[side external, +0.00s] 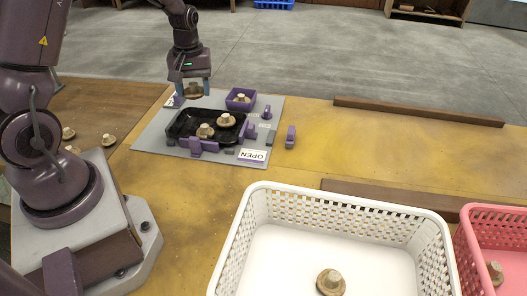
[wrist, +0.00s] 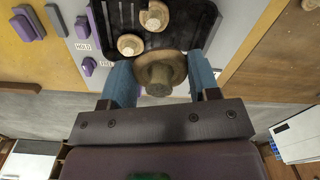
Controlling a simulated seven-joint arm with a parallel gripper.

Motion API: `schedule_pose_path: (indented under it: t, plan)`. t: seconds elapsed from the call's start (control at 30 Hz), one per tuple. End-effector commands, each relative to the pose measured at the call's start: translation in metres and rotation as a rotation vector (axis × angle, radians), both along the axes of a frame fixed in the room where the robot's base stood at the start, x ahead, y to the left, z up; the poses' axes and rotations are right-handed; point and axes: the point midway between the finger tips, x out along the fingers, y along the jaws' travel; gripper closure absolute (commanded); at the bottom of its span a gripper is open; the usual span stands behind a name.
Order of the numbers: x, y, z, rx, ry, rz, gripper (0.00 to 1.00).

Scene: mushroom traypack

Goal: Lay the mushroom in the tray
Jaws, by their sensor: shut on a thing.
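My gripper (side external: 193,90) is above the far left edge of the black tray and shut on a brown mushroom (side external: 193,89). The black tray (side external: 176,129) lies on a grey board. Two mushrooms lie in the tray, one near its front (side external: 205,130) and one at its right side (side external: 227,119). The wrist view shows these two mushrooms in the tray, just beyond the held one.
A small purple box (side external: 241,99) with a mushroom in it stands behind the tray. A white basket (side external: 270,200) and a pink basket (side external: 480,225) are at the front right. Loose mushrooms lie near my base.

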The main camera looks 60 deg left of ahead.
Motion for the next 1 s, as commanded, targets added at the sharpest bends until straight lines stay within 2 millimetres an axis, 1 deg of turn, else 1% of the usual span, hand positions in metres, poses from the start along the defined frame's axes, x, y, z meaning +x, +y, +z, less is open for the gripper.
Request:
schedule_pose_path:
  t: [0.03, 0.07, 0.1, 0.17, 0.2, 0.3, 0.4, 0.5, 0.57, 0.6, 0.67, 0.73, 0.77, 0.87, 0.9, 0.97, 1.0]
  plan:
    - [0.008, -0.020, 0.005, 0.000, -0.002, -0.163, 0.56]
    - [0.012, -0.032, 0.008, 0.000, -0.003, -0.263, 0.56]
    - [0.018, -0.051, 0.012, 0.001, -0.002, -0.405, 0.56]
    - [0.025, -0.079, 0.018, 0.002, -0.003, -0.605, 0.56]
    - [0.029, -0.097, 0.022, 0.002, -0.003, -0.717, 0.56]
    - [0.034, -0.136, 0.031, 0.002, -0.003, -0.919, 0.56]
    - [0.037, -0.166, 0.037, 0.001, -0.001, -1.013, 0.56]
    - [0.038, -0.186, 0.041, 0.001, -0.001, -1.066, 0.56]
    - [0.039, -0.192, 0.043, 0.001, -0.001, -1.083, 0.56]
    - [0.039, -0.193, 0.043, 0.000, 0.000, -1.085, 0.56]
    - [0.039, -0.188, 0.043, 0.000, 0.000, -1.071, 0.56]
    - [0.038, -0.173, 0.043, 0.000, 0.000, -1.028, 0.56]
    - [0.036, -0.163, 0.043, -0.002, 0.002, -1.002, 0.56]
    - [0.023, -0.127, 0.038, -0.013, 0.012, -0.892, 0.56]
    - [0.015, -0.111, 0.036, -0.018, 0.015, -0.845, 0.56]
    - [0.001, -0.088, 0.031, -0.024, 0.019, -0.776, 0.56]
    - [-0.008, -0.074, 0.028, -0.026, 0.020, -0.735, 0.56]
